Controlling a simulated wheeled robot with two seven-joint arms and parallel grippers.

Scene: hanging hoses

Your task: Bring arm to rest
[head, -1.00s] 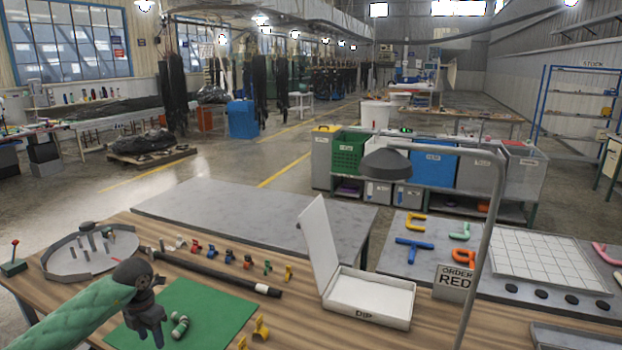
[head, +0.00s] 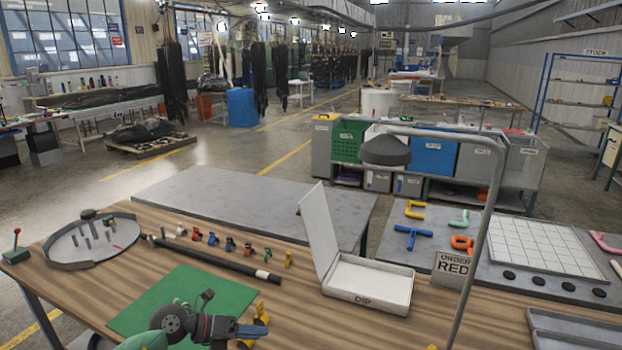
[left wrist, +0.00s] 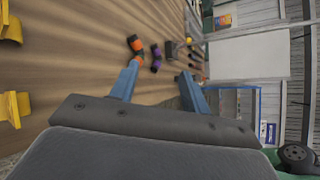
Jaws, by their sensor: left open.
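My left gripper (head: 258,330) is low in the head view, over the front right edge of the green mat (head: 215,290). It points to the right, with its dark wrist joint behind it. In the left wrist view my left gripper (left wrist: 160,80) has its two blue fingers well apart, with nothing between them. It hides part of a yellow fitting (head: 261,312) at the mat's edge. A small grey-green piece on the mat is mostly hidden behind my wrist. My right gripper does not show.
An open white DIP box (head: 368,284) and a bent grey lamp post (head: 480,240) stand to the right. A black rod (head: 215,262) lies behind the mat. A row of small coloured fittings (head: 230,244) and a round grey tray (head: 90,242) stand at the back left.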

